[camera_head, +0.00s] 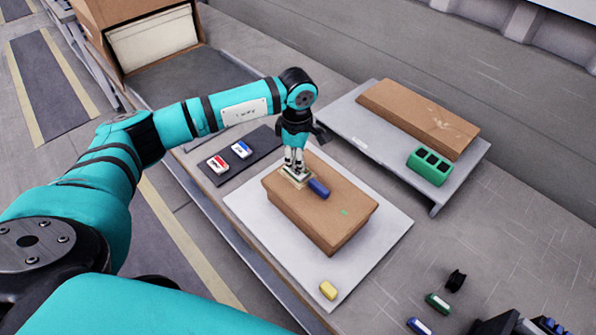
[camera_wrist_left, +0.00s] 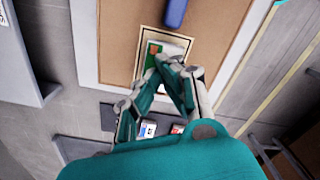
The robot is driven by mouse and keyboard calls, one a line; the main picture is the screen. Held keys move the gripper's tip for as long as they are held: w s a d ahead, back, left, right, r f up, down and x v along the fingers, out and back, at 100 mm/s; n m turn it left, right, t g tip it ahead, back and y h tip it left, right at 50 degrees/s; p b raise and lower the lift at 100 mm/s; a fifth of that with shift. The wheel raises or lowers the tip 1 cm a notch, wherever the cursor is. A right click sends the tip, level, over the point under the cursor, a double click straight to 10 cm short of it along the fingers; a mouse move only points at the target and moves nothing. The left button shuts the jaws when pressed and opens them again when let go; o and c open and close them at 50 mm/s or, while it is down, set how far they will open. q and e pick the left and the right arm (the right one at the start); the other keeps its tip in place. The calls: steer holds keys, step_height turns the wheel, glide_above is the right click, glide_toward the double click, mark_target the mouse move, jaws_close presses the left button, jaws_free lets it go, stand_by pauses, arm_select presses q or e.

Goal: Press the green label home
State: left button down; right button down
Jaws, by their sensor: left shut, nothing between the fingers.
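The green label (camera_wrist_left: 152,56) lies on top of the cardboard box, inside a pale, dark-edged rectangle (camera_wrist_left: 183,44). Its green part and white border show in the left wrist view, partly covered by my fingers. My left gripper (camera_wrist_left: 168,62) is shut and empty, pointing down with its fingertips over the label. I cannot tell whether they touch it. In the head view my left gripper (camera_head: 294,168) stands over the far-left end of the box (camera_head: 300,222), and the label there is mostly hidden. My right gripper is not in view.
A blue rounded block (camera_head: 318,188) lies on the box close to my fingers. A dark mat (camera_head: 214,176) holds a red and a blue label. A yellow block (camera_head: 328,290) sits on the white board (camera_head: 375,252). A green three-hole holder (camera_head: 430,166) stands on the grey platform (camera_head: 350,125).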

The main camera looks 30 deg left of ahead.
arm_select(q)
steer(key=shift+f+b, duration=0.45)
steer(key=shift+f, duration=0.1)
steer(key=shift+r, duration=0.15)
stand_by(0.4)
steer(key=shift+r+p, duration=1.4)
steer(key=shift+r, duration=1.05)
steer(key=shift+f, duration=0.1)
